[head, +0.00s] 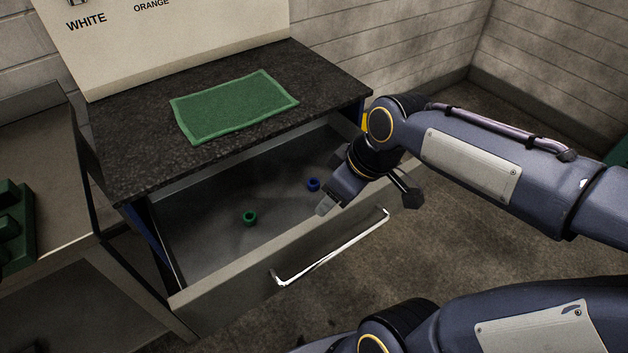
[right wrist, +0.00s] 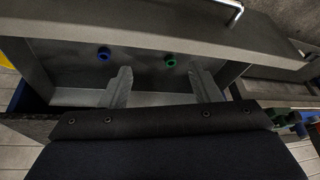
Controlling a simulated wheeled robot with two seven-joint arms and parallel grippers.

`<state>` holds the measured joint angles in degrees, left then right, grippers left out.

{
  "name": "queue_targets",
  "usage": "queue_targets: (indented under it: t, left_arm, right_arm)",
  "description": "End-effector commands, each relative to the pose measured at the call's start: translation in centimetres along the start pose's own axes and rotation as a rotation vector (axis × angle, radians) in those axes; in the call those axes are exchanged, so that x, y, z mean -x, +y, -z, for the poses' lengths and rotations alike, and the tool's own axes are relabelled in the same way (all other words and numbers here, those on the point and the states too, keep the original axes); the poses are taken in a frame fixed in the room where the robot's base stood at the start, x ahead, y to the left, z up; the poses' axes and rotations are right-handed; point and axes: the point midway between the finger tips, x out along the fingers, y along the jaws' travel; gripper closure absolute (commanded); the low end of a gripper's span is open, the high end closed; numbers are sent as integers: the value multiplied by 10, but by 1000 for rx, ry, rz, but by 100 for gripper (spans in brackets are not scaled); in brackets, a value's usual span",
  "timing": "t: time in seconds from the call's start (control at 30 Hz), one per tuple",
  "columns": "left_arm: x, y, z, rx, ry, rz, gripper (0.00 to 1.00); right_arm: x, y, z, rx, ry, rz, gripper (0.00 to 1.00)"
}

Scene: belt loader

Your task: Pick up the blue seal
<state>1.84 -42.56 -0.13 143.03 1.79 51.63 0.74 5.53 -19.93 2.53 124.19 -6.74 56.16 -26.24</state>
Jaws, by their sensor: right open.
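The blue seal (head: 313,184) is a small ring lying on the floor of the open drawer, near its right end in the head view. It also shows in the right wrist view (right wrist: 103,53), left of the green seal and beyond the left fingertip. My right gripper (head: 324,207) is above the drawer near its front wall, close to the blue seal in the picture but apart from it. In the right wrist view its two fingers (right wrist: 165,82) stand wide apart with nothing between them. My left gripper is out of view.
A green seal (head: 250,217) lies in the drawer (head: 205,241). The drawer front has a chrome handle (head: 335,250). Above it, a dark countertop (head: 130,170) carries a green mat (head: 235,104). A side table (head: 45,215) with green blocks (head: 14,225) stands left.

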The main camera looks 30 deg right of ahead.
Motion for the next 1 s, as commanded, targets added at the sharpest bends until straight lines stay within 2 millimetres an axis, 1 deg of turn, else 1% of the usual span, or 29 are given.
queue_targets:
  t: [0.23, 0.37, 0.47, 0.5, 0.6, 0.7, 0.73, 0.83, 1.0]
  left_arm:
    - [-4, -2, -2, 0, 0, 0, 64]
    - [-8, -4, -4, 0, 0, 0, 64]
    - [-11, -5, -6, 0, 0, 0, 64]
    - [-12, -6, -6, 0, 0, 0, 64]
    - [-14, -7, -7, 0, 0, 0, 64]
    - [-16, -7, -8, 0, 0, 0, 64]
    - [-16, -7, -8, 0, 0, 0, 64]
    - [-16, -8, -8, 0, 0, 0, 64]
    - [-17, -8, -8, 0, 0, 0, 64]
  right_arm:
    - [-22, 38, 33, 277, -100, -5, 43]
    - [-46, 67, 57, 490, -172, 11, 43]
    - [-80, 96, 78, 705, -241, 45, 43]
    - [-95, 108, 85, 794, -267, 64, 43]
    - [-132, 132, 98, 990, -320, 115, 43]
    - [-160, 148, 105, 1128, -353, 158, 43]
    - [-166, 151, 106, 1157, -358, 167, 43]
    - [-178, 158, 108, 1217, -371, 188, 43]
    - [-193, 161, 103, 1240, -377, 198, 43]
